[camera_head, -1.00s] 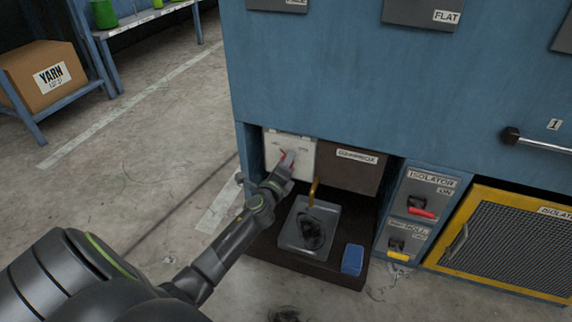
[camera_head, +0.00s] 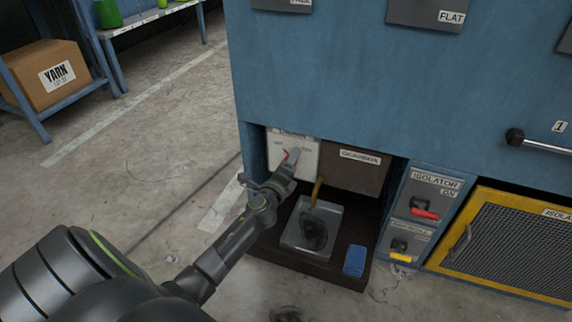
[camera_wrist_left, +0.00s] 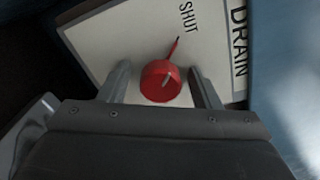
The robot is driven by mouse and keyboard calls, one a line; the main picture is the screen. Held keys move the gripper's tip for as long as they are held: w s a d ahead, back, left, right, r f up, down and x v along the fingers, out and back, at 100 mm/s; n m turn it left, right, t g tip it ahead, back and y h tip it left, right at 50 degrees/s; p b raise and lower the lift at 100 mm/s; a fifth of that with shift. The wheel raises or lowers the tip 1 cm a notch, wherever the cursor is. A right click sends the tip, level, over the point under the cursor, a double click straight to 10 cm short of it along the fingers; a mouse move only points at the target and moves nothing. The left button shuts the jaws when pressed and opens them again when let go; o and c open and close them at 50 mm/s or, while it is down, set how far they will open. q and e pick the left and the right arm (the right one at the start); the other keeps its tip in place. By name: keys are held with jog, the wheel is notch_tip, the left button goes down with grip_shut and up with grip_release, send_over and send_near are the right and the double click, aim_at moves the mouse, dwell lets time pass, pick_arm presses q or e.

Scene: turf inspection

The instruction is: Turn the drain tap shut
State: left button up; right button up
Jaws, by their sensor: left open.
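The drain tap is a red round knob (camera_wrist_left: 162,80) with a thin red pointer, on a white plate (camera_wrist_left: 110,35) lettered DRAIN and SHUT. In the left wrist view the pointer slants up toward the word SHUT. My left gripper (camera_wrist_left: 162,88) is open, with one finger on each side of the knob. I cannot tell whether the fingers touch it. My right gripper is not in view.
A brown gearbox (camera_head: 345,178) is right of the plate. Below it a grey tray (camera_head: 292,238) with a dark patch and a blue block (camera_head: 354,260) rest on the dark recess floor. Isolator switches (camera_head: 425,208) and a yellow-framed mesh guard (camera_head: 510,235) stand to the right.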

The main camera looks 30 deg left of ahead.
pick_arm(q)
jog(key=p+v, duration=0.1)
jog(key=v, duration=1.6)
jog(key=shift+s+d, duration=0.15)
jog(key=shift+r, duration=0.1)
